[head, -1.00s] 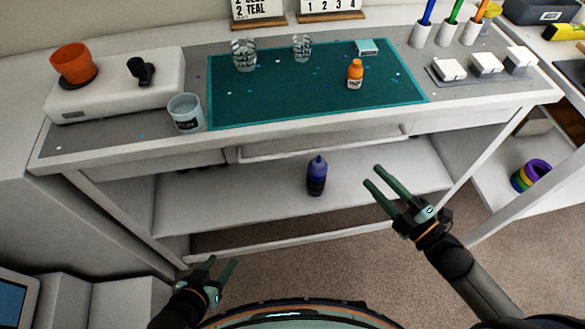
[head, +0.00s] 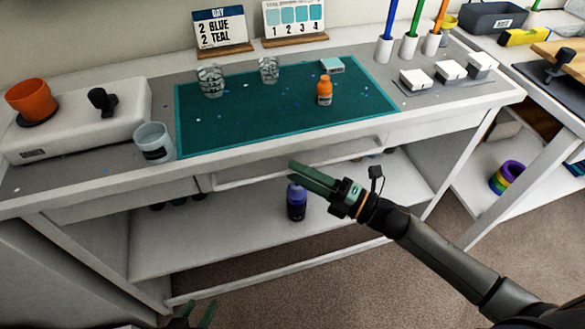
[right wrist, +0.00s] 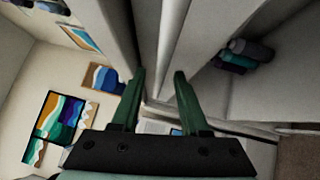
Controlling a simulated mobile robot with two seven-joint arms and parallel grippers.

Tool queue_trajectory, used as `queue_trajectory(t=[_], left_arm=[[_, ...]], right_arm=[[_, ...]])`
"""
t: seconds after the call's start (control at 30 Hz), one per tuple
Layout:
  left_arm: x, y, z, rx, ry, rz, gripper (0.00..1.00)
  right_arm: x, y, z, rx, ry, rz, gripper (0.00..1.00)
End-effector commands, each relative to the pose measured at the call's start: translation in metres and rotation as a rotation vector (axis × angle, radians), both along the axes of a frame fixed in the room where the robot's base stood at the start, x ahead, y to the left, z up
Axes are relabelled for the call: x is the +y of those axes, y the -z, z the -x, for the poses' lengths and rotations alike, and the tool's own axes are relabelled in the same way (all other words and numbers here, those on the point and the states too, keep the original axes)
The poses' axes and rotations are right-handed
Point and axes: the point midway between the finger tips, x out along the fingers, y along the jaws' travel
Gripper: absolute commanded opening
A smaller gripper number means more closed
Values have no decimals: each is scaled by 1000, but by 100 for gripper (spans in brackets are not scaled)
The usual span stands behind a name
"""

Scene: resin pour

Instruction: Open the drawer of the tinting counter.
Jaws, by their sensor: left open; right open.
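The tinting counter (head: 440,108) is a long white bench with a grey top. Its wide middle drawer (head: 258,162) sits under the top edge and looks shut, with a long pale bar handle (head: 245,179) across its front. My right gripper (head: 291,172) is open, its green fingers just in front of the handle; I cannot tell whether they touch it. In the right wrist view the two fingers (right wrist: 159,75) are apart, with pale counter edges beyond and between them. My left gripper (head: 202,312) shows only partly at the bottom edge, open and away from the counter.
On top are a teal mat (head: 240,130), a glass cup (head: 153,143), an orange bottle (head: 324,91) and a white scale (head: 80,125). A purple bottle (head: 296,203) stands on the lower shelf behind my right gripper. Carpet (head: 350,285) lies clear in front.

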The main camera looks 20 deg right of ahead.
Motion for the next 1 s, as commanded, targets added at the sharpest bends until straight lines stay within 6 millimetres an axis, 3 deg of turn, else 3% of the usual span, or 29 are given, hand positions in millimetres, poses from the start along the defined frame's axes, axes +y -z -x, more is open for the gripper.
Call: queue_trajectory(t=[0.2,0.5,0.9,1.0], left_arm=[[0,2,1,5,0,-2,50],[1,2,0,4,0,-2,50],[0,-2,-2,-5,-1,0,50],[0,-3,-2,-6,-1,0,50]], right_arm=[[13,-2,-12,1,1,0,45],[14,-2,-13,1,0,0,45],[14,-2,-13,1,0,0,0],[14,-2,-13,1,0,0,0]])
